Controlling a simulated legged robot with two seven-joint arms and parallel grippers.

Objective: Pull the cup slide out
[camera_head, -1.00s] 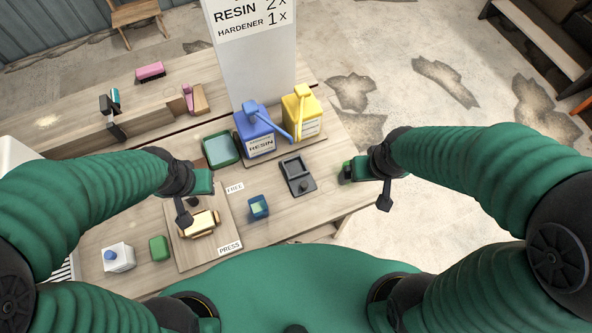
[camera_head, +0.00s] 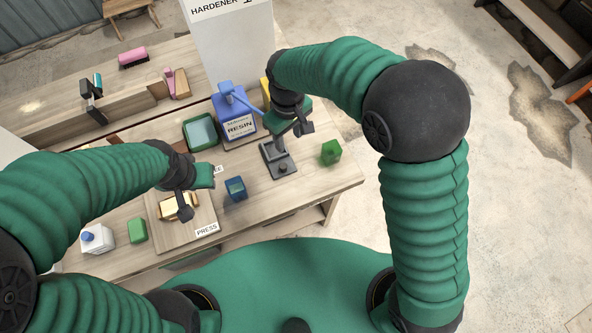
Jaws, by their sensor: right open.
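A dark grey tray-like fixture (camera_head: 279,160) with a round knob at its near end lies on the right part of the bench; I take it for the cup slide. My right gripper (camera_head: 291,127) is open above its far end and hides part of it. I cannot tell whether they touch. My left gripper (camera_head: 194,191) is over a brass-coloured piece (camera_head: 173,207) on the wooden board marked PRESS. Its fingers do not show clearly enough to judge.
Bare bench lies in front.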

